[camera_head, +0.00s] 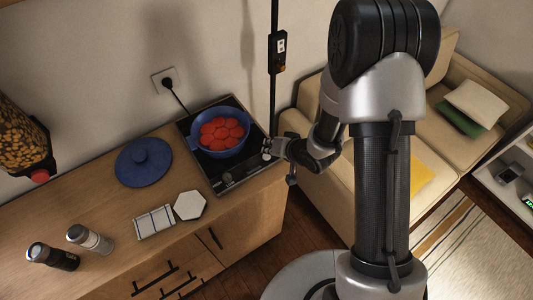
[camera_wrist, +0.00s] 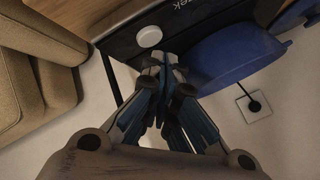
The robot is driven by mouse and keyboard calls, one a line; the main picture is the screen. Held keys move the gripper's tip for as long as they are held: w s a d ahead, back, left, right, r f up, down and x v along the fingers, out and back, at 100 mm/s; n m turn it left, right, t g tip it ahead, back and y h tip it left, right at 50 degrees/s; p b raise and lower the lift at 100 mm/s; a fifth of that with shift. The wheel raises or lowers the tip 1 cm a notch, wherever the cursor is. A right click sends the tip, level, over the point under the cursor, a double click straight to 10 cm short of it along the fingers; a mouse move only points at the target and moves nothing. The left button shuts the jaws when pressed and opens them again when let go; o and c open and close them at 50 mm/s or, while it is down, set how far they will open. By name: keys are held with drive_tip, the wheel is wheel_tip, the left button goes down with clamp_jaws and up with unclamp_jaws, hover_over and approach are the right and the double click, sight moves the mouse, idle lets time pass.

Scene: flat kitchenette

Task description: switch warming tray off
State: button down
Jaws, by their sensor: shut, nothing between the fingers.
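The black warming tray (camera_head: 247,168) sits on the wooden counter with a blue pot of red round pieces (camera_head: 221,133) on it. A small knob (camera_head: 227,178) shows on its front strip. In the wrist view a round white knob (camera_wrist: 149,36) stands on the dark tray panel (camera_wrist: 122,43) beside printed letters. My gripper (camera_head: 267,149) is at the tray's right front end, and its fingers are shut and empty. In the wrist view the fingertips (camera_wrist: 164,62) are just below the white knob; I cannot tell whether they touch it.
A blue lid (camera_head: 144,162), a white hexagonal piece (camera_head: 190,205), a white rectangular dish (camera_head: 154,222) and two shakers (camera_head: 90,239) are on the counter left of the tray. A cable runs to a wall socket (camera_head: 164,80). A beige sofa (camera_head: 318,175) is at the right.

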wheel_tip(320, 180, up, 6)
drive_tip(key=p, duration=0.5)
idle(0.6)
drive_tip(key=s+d+r+h+b, duration=0.1)
drive_tip(key=s+d+r+h, duration=0.15)
drive_tip(key=d+r, duration=0.55)
drive_tip(key=s+d+r+h+b, duration=0.15)
drive_tip(key=d+r+h, duration=0.3)
drive_tip(key=r, duration=0.55)
drive_tip(key=s+r+g, duration=0.1)
drive_tip(key=s+r, duration=0.2)
drive_tip(key=s, duration=0.8)
drive_tip(key=s+d+r+n+g+y+b, duration=0.1)
drive_tip(key=s+r, duration=0.1)
drive_tip(key=s, duration=0.9)
drive_tip(key=shift+s+r, duration=0.15)
drive_tip(key=shift+r, duration=0.25)
